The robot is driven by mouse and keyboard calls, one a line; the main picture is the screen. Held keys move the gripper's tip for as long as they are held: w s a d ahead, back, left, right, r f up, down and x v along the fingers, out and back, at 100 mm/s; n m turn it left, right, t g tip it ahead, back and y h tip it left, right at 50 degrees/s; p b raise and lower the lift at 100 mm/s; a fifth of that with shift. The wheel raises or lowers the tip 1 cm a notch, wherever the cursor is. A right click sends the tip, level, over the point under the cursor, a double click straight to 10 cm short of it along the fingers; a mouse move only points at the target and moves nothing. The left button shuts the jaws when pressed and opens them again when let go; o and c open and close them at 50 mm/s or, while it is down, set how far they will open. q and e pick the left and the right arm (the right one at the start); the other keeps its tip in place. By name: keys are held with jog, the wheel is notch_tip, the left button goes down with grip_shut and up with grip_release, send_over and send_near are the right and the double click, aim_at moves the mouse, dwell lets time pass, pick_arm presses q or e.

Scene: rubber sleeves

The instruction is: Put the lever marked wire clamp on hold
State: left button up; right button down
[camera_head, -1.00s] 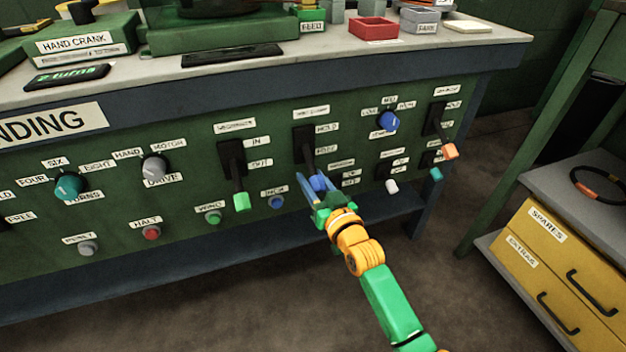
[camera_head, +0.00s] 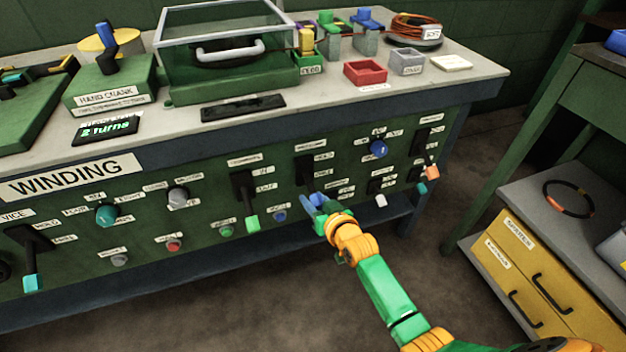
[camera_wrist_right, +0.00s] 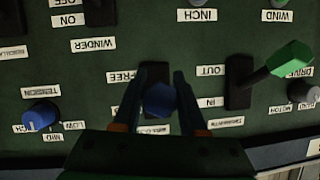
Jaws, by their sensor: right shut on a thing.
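The wire clamp lever is a black slotted plate (camera_head: 305,168) with a blue knob (camera_head: 318,200) on the green panel front. Its small labels are hard to read in the head view. The blue knob (camera_wrist_right: 160,100) also shows in the right wrist view, with an upside-down FREE label (camera_wrist_right: 121,76) beside its slot. My right gripper (camera_head: 314,198) is shut on the blue knob, one blue finger on each side. The lever arm points down and outward. The HOLD label is not clearly readable in the wrist view. My left gripper is out of view.
A green-knobbed lever (camera_head: 252,222) stands left of the gripper, and a blue button (camera_head: 279,215) is close by. A blue dial (camera_head: 379,148), a white knob (camera_head: 381,200) and an orange-knobbed lever (camera_head: 432,172) are to the right. The worktop edge (camera_head: 340,106) overhangs the panel.

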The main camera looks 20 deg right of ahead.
aim_at(311, 190)
jog(key=r+g+p, duration=0.2)
jog(key=p, duration=0.2)
jog(key=r+g+p, duration=0.1)
jog(key=g+p, duration=0.1)
jog(key=p, duration=0.2)
jog(key=shift+s+r+h+p, duration=0.2)
jog(key=shift+r+h+p, duration=0.1)
jog(key=shift+r, duration=0.1)
jog(key=shift+w+r+g+p, duration=0.1)
jog(key=shift+r+g+p, duration=0.2)
jog(key=shift+g+p, duration=0.5)
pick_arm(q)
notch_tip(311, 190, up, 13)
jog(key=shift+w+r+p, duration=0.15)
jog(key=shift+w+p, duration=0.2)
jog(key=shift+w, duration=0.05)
pick_arm(e)
jog(key=shift+w+r+g, duration=0.15)
jog(key=shift+r+g, duration=0.35)
jog(key=shift+g, duration=0.5)
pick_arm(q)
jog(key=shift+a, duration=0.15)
pick_arm(e)
jog(key=shift+c, duration=2.2)
grip_release()
